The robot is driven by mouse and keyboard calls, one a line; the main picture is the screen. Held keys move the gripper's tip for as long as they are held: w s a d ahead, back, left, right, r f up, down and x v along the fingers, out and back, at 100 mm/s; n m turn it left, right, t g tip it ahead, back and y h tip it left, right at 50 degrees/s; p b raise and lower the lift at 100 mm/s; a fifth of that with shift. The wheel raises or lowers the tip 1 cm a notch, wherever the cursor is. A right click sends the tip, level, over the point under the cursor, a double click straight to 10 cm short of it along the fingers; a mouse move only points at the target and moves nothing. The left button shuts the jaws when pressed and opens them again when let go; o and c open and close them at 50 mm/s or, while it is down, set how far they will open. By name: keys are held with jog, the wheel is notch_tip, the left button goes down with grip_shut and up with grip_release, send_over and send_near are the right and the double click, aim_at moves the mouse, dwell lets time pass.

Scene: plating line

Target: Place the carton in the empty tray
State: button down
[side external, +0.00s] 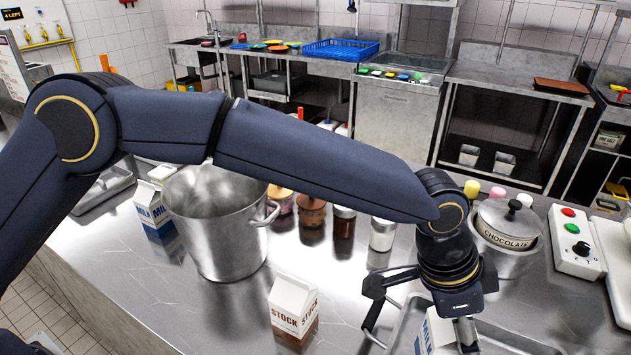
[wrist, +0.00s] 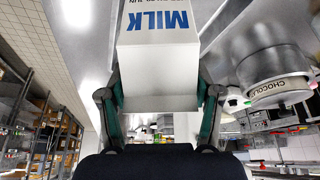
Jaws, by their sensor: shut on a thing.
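A white milk carton with blue lettering (side external: 434,333) is between the fingers of my gripper (side external: 422,338) at the bottom right of the side view. In the wrist view the carton (wrist: 160,60) fills the top middle, with the fingers of my gripper (wrist: 160,98) against its two sides. A shallow metal tray (side external: 506,340) lies around and behind the carton in the side view. Its near part is cut off by the frame. I cannot tell whether the carton's base touches it. Another metal tray (side external: 88,204) is at the left, partly hidden by my arm.
A stock carton (side external: 293,308) stands left of my gripper. A large steel pot (side external: 222,235), other milk cartons (side external: 152,208) and several jars (side external: 383,234) stand farther back. A chocolate pot (side external: 507,238) and a control box (side external: 573,240) are at the right.

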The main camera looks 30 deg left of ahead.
jog(key=shift+w+d+f, duration=0.15)
jog(key=shift+f, duration=1.55)
jog(key=shift+f, duration=0.1)
jog(key=shift+c, duration=1.1)
grip_release()
jog(key=shift+f, duration=0.15)
